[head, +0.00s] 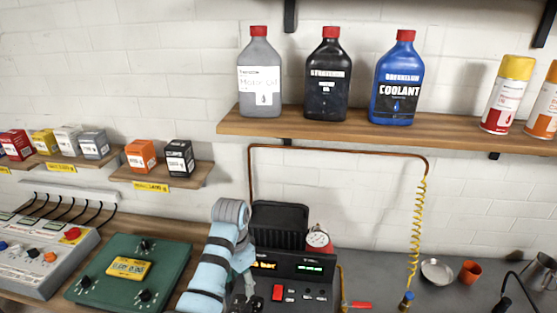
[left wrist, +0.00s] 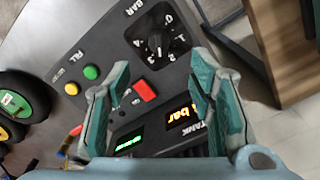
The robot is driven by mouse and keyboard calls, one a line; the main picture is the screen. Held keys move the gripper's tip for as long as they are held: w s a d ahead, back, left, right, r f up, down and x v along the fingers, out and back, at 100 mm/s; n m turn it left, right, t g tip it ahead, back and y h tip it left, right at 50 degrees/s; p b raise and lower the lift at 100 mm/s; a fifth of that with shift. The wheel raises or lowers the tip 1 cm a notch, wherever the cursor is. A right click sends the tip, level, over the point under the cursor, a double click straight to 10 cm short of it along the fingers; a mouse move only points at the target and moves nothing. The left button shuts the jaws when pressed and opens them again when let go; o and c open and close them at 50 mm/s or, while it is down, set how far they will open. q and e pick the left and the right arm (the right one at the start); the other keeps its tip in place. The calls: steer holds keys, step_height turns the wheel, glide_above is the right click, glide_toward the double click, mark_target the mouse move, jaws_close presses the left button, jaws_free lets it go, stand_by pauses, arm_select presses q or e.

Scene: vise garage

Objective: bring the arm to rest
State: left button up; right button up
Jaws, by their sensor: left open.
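My left arm (head: 208,268), light blue with dark bands, rises from the bottom middle of the head view, left of a dark compressor-like control unit (head: 300,268). My left gripper (left wrist: 160,78) shows clearly in the left wrist view, its two teal-padded fingers spread apart with nothing between them. Beyond the fingers lies the unit's panel, with a red switch (left wrist: 144,90), a BAR dial (left wrist: 160,40) and lit displays. Whether the fingers touch the panel cannot be told. My right gripper is in neither view.
A green board with a yellow meter (head: 128,268) and a grey console (head: 45,255) stand left of the arm. A shelf (head: 400,136) with bottles hangs above. A coiled yellow hose (head: 417,230) hangs right.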

arm_select(q)
steer(key=s+a+f+n, duration=0.1)
steer(key=s+f, duration=0.1)
steer(key=s+a+f, duration=0.1)
steer(key=s+f, duration=0.1)
steer(key=f, duration=0.1)
steer(key=s+a+f+n, duration=0.1)
steer(key=s+a+f, duration=0.1)
steer(key=shift+f+n+t, duration=0.3)
steer(key=shift+f, duration=0.05)
steer(key=s+a+f+n+t, duration=0.1)
steer(key=s+a+f+n, duration=0.15)
steer(key=s, duration=0.55)
steer(key=s+a+f+n+t, duration=0.1)
steer(key=s+a, duration=0.3)
steer(key=s, duration=0.4)
steer(key=s+r+t, duration=0.1)
steer(key=s+r, duration=0.3)
steer(key=s, duration=0.5)
step_height(320, 180, down, 21)
steer(key=a+n+g+b, duration=0.1)
steer(key=a+b, duration=0.1)
steer(key=b, duration=0.1)
steer(key=s+a+f+g+b, duration=0.1)
steer(key=s+f+b, duration=0.1)
steer(key=s+f, duration=1.2)
step_height(320, 180, down, 2)
steer(key=shift+s+f+g+y, duration=0.1)
steer(key=shift+s+g+y, duration=0.2)
steer(key=shift+s+y, duration=0.1)
